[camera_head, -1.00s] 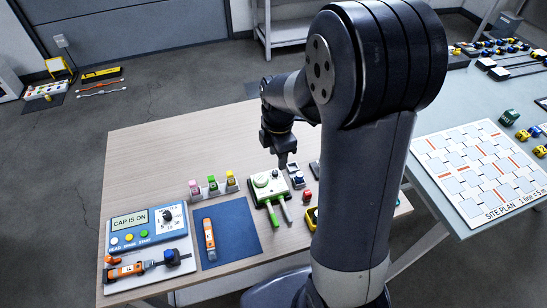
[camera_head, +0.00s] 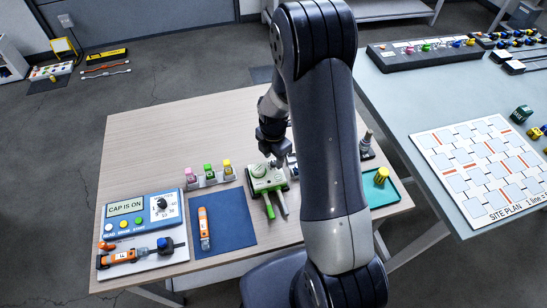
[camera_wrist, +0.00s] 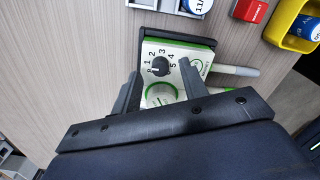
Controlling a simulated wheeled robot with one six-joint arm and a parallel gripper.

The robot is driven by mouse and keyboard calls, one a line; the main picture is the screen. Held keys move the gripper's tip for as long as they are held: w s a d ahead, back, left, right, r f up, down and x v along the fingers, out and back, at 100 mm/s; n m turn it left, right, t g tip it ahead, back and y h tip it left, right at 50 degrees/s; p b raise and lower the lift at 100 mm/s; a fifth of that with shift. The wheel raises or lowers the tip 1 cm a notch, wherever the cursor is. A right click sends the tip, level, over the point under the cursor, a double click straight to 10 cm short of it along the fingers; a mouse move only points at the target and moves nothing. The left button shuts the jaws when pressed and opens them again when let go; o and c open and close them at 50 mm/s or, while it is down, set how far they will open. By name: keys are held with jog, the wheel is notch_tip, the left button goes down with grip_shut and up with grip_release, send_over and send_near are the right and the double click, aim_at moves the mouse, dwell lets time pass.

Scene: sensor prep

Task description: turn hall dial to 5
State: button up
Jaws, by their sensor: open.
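I cannot clearly read which mark the dial points to. A round pale disc with a green rim (camera_wrist: 161,95) sits beside the dial. My gripper (camera_wrist: 160,88) is open, with one finger on each side of the box's face in that view. It holds nothing. In the head view my gripper (camera_head: 280,161) hangs just above the box's far end.
A blue panel (camera_head: 117,228) reading CAP IS ON has its own dial, left. A blue mat (camera_head: 232,222) bears an orange tool. Small pink, green and yellow-topped bottles (camera_head: 209,170) stand behind. A green tray (camera_head: 385,197) holds a yellow-topped item, right.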

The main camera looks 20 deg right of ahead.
jog(key=shift+f, duration=0.65)
grip_shut()
